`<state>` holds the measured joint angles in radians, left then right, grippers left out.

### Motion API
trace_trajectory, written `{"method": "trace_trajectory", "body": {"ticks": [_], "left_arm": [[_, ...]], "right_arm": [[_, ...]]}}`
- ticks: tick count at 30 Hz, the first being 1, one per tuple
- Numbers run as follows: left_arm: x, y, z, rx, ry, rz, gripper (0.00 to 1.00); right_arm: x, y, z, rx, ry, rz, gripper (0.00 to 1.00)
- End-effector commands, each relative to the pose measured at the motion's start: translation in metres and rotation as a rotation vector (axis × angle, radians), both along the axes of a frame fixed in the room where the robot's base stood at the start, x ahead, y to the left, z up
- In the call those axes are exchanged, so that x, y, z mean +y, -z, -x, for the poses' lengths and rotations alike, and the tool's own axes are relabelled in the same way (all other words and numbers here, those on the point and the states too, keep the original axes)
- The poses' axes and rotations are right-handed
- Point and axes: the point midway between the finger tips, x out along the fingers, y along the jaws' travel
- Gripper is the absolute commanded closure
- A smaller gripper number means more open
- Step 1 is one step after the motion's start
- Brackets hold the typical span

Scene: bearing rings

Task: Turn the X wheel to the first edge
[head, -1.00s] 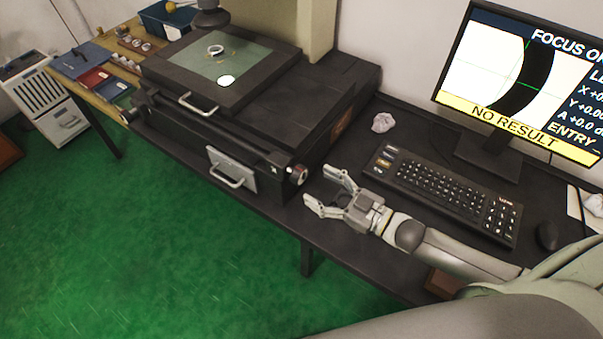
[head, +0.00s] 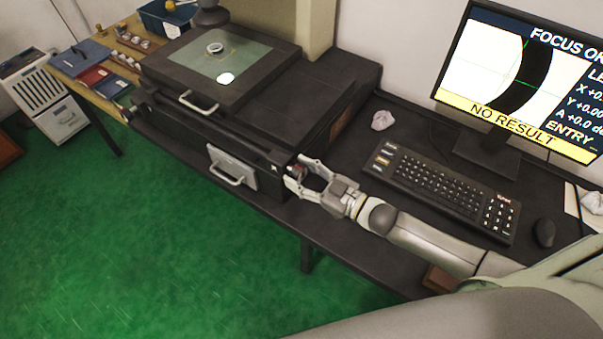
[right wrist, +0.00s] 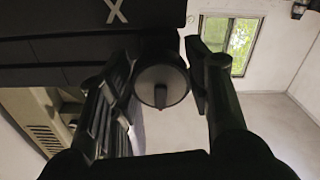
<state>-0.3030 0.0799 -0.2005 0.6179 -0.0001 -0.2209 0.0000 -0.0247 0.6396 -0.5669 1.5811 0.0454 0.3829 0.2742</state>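The X wheel (right wrist: 162,84) is a dark round knob with a small red mark, below a white "X" on the machine's side in the right wrist view. In the head view the wheel (head: 297,171) is mostly hidden by my right gripper (head: 296,173). The right gripper (right wrist: 163,80) is open, one finger on each side of the wheel, with narrow gaps showing. The monitor (head: 515,75) shows a black arc with a green crosshair and "NO RESULT". My left gripper is not in view.
A keyboard (head: 440,185) and mouse (head: 544,233) lie right of the machine. Crumpled paper (head: 382,120) lies behind the keyboard. A plate with a handle (head: 232,168) is on the machine's front. Trays and small parts stand on the wooden table (head: 125,42) at left.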

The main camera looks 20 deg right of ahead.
Motion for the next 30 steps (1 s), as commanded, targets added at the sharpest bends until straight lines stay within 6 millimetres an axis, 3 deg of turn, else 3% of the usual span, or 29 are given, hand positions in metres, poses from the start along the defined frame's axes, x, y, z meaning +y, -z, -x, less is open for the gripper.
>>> {"method": "trace_trajectory", "body": {"ticks": [5,18,27,28,30], "left_arm": [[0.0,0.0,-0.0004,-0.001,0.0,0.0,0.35],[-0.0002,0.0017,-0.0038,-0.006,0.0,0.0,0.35],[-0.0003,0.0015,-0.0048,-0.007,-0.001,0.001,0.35],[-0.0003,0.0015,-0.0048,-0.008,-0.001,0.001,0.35],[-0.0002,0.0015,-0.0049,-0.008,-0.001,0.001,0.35]], "right_arm": [[-0.0001,0.0,0.0002,0.0,0.0,0.0,0.81],[-0.0004,0.0003,0.0001,-0.178,0.0,0.23,0.81],[-0.0005,0.0001,0.0,-0.184,0.0,0.238,0.81],[-0.0005,0.0001,0.0,-0.184,0.0,0.238,0.53],[-0.0006,0.0001,-0.0001,-0.184,0.0,0.238,0.44]]}}
